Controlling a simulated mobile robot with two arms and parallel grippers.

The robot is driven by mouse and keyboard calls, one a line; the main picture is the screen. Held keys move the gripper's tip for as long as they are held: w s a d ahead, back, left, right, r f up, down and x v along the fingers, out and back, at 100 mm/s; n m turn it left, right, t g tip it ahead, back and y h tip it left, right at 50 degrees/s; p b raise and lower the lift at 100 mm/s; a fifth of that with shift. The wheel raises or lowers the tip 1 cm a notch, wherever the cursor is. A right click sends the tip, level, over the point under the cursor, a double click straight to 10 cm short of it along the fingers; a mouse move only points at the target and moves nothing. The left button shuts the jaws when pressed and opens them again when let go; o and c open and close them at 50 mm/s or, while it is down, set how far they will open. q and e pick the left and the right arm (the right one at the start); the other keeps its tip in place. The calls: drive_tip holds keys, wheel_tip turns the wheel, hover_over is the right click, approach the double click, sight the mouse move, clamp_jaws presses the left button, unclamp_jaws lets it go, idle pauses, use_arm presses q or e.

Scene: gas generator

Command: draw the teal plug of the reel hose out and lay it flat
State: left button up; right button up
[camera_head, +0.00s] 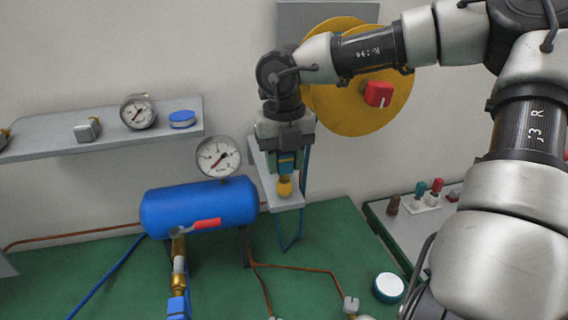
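My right gripper (286,163) points down in front of the small grey wall bracket (289,201), left of the yellow hose reel. The teal plug (288,160) shows between and just below its fingers, upright, directly above a round brass fitting (285,187). The fingers hide much of the plug, and I cannot tell whether they press on it or how deep it sits in the fitting. A thin blue hose (306,165) hangs beside the gripper and loops down below the bracket. My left gripper is out of view.
The yellow reel (355,105) with a red knob (379,94) is on the wall behind my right arm. A blue tank (200,207) with a gauge (218,157) stands left on the green bench (330,225). A side table (412,236) holds coloured plugs. A white-topped round tin (389,287) is at front right.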

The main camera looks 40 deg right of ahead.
clamp_jaws()
drive_tip(key=shift+r, duration=0.2)
drive_tip(key=shift+r+p, duration=1.25)
drive_tip(key=shift+r, duration=1.05)
drive_tip(key=shift+r+p, duration=0.9)
drive_tip(key=shift+r, duration=0.65)
